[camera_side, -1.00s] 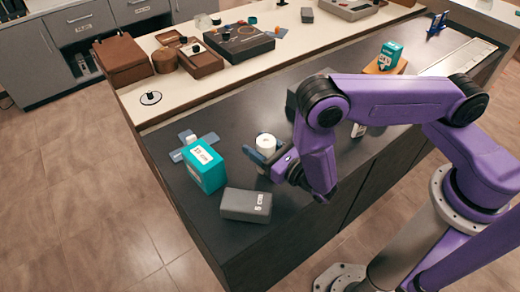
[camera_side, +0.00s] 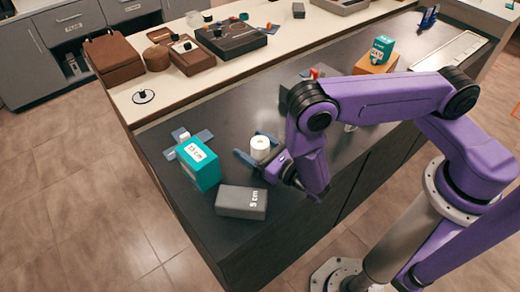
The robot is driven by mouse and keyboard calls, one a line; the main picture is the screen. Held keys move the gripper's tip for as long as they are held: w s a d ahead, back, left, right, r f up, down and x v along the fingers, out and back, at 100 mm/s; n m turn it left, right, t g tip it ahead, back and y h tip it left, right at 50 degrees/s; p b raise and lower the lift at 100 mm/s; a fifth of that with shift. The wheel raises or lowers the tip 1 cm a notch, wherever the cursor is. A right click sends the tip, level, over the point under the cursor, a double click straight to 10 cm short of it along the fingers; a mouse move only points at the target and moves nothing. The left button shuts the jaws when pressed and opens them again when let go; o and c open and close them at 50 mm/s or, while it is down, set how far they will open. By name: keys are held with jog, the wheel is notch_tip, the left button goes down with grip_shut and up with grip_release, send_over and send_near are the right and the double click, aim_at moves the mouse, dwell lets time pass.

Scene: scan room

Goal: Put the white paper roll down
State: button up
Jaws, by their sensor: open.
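The white paper roll (camera_side: 260,147) stands upright on the dark counter (camera_side: 225,125), its round top facing up. My gripper (camera_side: 257,150) is open, with its blue-grey fingers around the roll, one behind it to the left and one in front. A gap shows between the roll and the left finger. Whether the near finger touches the roll I cannot tell. My purple arm reaches in from the right.
A teal box (camera_side: 198,165) and a grey box (camera_side: 241,202) stand close to the left and front of my gripper. Another teal box (camera_side: 382,50) sits on an orange block (camera_side: 376,64) at the back right.

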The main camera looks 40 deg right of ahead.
jog(key=s, duration=0.4)
jog(key=s+d, duration=0.1)
jog(key=s, duration=0.3)
jog(key=s+d, duration=0.1)
jog(key=s, duration=0.2)
jog(key=shift+s+d+r, duration=0.1)
jog(key=shift+s+d, duration=0.05)
jog(key=shift+s, duration=0.25)
jog(key=s+d+r+m+g+h, duration=0.2)
jog(key=d+r+m+g+h, duration=0.6)
jog(key=d+r+m+h, duration=0.65)
jog(key=s+r+m+g+y, duration=0.5)
jog(key=s+m+g+y, duration=0.4)
jog(key=s+m+y, duration=0.2)
jog(key=shift+s+a, duration=0.4)
